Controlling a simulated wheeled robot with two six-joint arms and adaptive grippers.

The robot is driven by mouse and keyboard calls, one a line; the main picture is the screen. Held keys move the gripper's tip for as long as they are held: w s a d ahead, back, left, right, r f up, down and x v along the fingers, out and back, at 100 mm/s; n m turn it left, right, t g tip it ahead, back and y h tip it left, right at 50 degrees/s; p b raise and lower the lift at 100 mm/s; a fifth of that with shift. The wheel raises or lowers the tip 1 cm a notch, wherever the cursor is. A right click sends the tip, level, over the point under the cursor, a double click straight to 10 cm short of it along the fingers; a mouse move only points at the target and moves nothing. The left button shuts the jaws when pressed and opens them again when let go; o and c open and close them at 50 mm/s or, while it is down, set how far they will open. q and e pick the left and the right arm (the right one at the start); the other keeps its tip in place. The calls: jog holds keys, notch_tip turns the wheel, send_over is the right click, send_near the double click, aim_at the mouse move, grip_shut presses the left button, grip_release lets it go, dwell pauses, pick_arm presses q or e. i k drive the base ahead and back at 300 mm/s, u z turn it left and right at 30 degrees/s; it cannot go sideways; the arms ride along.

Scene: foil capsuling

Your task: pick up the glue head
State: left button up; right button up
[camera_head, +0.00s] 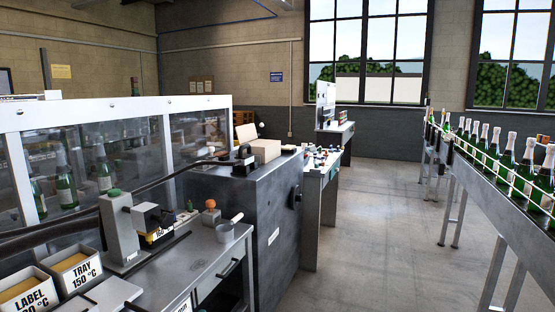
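I cannot tell for sure which part is the glue head. A small black head-like part (243,157) sits on top of the grey cabinet (262,200), at the end of a thick black hose (130,191) that runs in from the left edge. A second candidate is a black and yellow block (152,219) on the grey upright unit (118,228) on the steel bench (190,262). Neither of my grippers shows in this view.
Two bins labelled TRAY (84,282) and LABEL (32,300) stand front left. Green bottles line the conveyor (500,172) at right. A glazed white-framed enclosure (110,110) stands behind. The middle floor is clear.

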aim_at(247, 158)
jog(key=z, duration=0.8)
jog(key=i, duration=2.75)
jog(key=u, duration=2.75)
